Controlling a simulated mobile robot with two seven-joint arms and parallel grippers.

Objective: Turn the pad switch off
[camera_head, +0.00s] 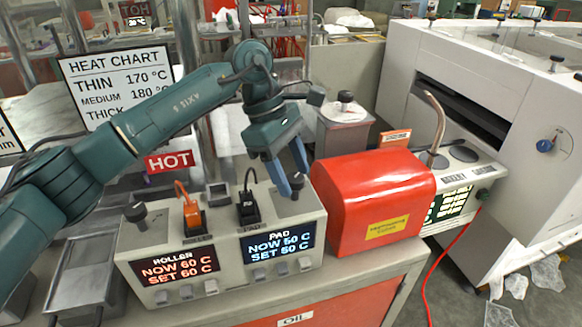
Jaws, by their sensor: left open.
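The control box (225,245) stands on the bench with two lit displays. The blue pad display (279,244) reads NOW 50 C, SET 50 C. Above it, by a small PAD label, is an upright black plug-like piece (249,210) with a thin lead; I cannot tell whether this is the pad switch, or its on/off position. A dark round knob (297,182) sits at the box's right rear. My left gripper (293,181) is open, pointing down at that knob, its fingers partly overlapping it; contact is unclear. My right gripper is out of view.
An orange plug-like piece (194,216) and the red roller display (174,268) are on the left half of the box, with another dark knob (136,213). A red cover (372,200) stands close on the right. A HOT sign (169,161) is behind.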

